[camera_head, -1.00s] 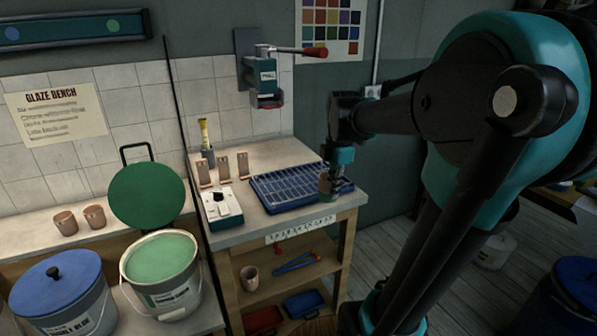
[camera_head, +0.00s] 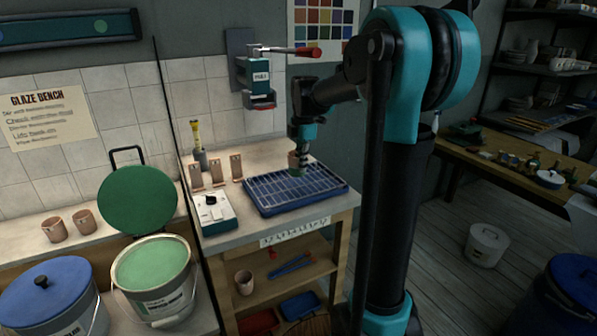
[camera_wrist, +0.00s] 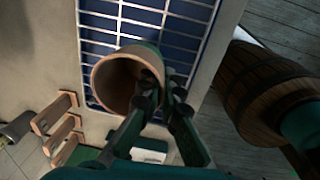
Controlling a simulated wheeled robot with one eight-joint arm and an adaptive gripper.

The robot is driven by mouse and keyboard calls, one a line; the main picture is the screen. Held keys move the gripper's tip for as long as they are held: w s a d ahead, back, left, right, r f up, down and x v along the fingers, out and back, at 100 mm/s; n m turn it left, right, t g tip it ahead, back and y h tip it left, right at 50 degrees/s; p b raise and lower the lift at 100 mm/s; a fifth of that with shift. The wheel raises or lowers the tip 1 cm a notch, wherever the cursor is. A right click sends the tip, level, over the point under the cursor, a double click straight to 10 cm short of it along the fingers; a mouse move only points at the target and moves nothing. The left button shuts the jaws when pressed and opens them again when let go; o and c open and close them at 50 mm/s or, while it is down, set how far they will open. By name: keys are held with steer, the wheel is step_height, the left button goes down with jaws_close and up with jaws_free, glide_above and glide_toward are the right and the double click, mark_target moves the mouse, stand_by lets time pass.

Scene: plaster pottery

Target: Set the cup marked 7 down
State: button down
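My gripper (camera_head: 301,146) is over the blue gridded rack (camera_head: 325,186) on the bench. It is shut on the wall of a brown clay cup (camera_head: 294,160), whose lower part is green. In the wrist view the fingers (camera_wrist: 150,92) pinch the cup's rim and wall, and the cup (camera_wrist: 104,70) shows its open mouth. The rack (camera_wrist: 100,20) lies behind the cup there. No number is readable on the cup. I cannot tell whether its base touches the rack.
A white and teal box (camera_head: 216,213) stands left of the rack, with several small brown tiles (camera_head: 237,167) behind. A red-handled wall device (camera_head: 258,75) hangs above. A green glaze bucket (camera_head: 155,280) stands at left. Much of the rack is empty.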

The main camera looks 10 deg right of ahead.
steer(key=shift+w+a, duration=0.25)
steer(key=shift+w, duration=0.55)
steer(key=shift+w+a+f, duration=0.1)
steer(key=shift+w+f, duration=0.1)
steer(key=shift+f, duration=1.55)
steer(key=shift+f, duration=0.15)
steer(key=c, duration=1.7)
jaws_free()
steer(key=r, duration=0.7)
steer(key=shift+s+r, duration=0.35)
steer(key=shift+r, duration=0.05)
